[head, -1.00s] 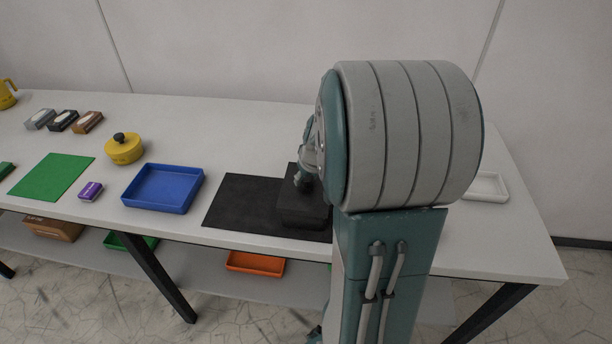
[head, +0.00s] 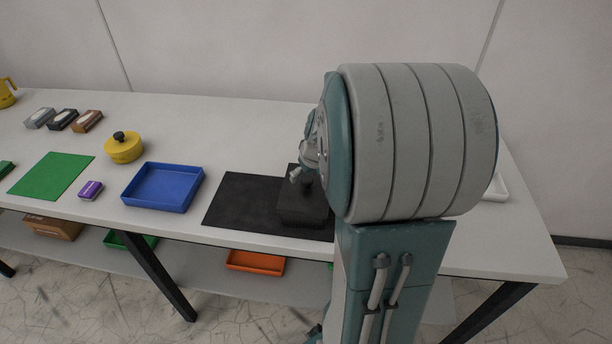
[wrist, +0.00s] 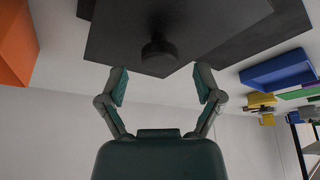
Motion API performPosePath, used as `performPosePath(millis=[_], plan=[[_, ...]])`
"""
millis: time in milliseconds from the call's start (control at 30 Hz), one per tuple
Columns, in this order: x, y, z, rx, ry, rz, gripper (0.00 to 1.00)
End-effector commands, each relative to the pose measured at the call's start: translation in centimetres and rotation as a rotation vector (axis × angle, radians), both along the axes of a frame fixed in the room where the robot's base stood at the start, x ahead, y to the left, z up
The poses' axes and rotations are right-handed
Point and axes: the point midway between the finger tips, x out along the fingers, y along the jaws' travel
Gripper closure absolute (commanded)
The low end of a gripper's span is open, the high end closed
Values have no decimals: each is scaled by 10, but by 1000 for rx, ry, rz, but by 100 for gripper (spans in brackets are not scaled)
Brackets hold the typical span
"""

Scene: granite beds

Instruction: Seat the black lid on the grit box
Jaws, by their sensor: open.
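A dark, block-shaped thing (head: 300,212) stands on the black mat in the head view, partly hidden behind my arm. In the wrist view, the black lid (wrist: 115,42) shows as a flat, dark plate with a round black knob (wrist: 160,54). Lid and box blend together in the dark, so I cannot tell whether the lid sits flush. My gripper (wrist: 161,86) is open and empty, its two fingers spread to either side of the knob and apart from it.
The black mat (head: 235,205) lies under the block, with a blue tray (head: 163,205) to its left. A yellow pot (head: 124,150), purple box (head: 91,189) and green mat (head: 48,178) are farther left. An orange thing (wrist: 14,45) edges the wrist view. A white tray (head: 497,187) is behind my arm.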

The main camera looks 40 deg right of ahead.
Motion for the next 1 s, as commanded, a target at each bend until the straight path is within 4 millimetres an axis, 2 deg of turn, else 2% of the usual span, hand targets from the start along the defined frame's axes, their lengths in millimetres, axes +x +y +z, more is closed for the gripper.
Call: performPosePath(millis=[300, 500, 667, 1000], plan=[[-24, 5, 62, -3, -4, -2, 16], [-35, 8, 89, -2, -2, -2, 16], [-38, 9, 95, 0, 1, -2, 16], [-38, 9, 95, 0, 1, -1, 16]])
